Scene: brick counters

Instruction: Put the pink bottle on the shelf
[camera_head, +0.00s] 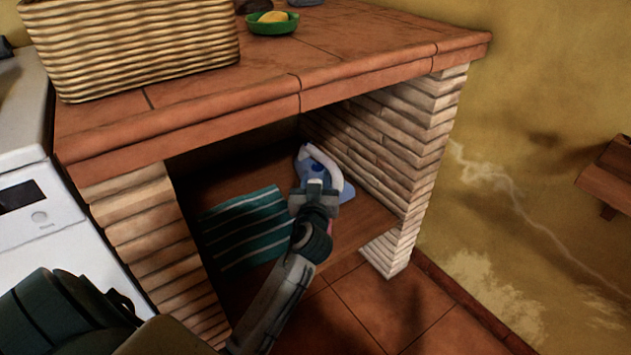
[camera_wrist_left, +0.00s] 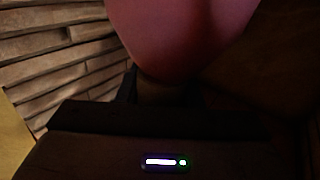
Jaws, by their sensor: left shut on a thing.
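The pink bottle (camera_wrist_left: 182,35) fills the upper middle of the left wrist view, close up, its lower part between the fingers. In the head view only a small pink patch of the bottle (camera_head: 330,227) shows beside my wrist; the rest is hidden. My left gripper (camera_head: 316,192) reaches into the opening under the counter and is shut on the bottle. The wooden shelf (camera_head: 362,222) lies inside that opening, between brick side walls. I cannot tell whether the bottle touches it. My right gripper is not in view.
A green striped cloth (camera_head: 243,228) lies on the shelf left of the gripper. A blue and white object (camera_head: 318,165) is just behind it. The brick wall (camera_head: 385,140) stands close on the right. A wicker basket (camera_head: 135,45) and green dish (camera_head: 272,24) stand on the counter top.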

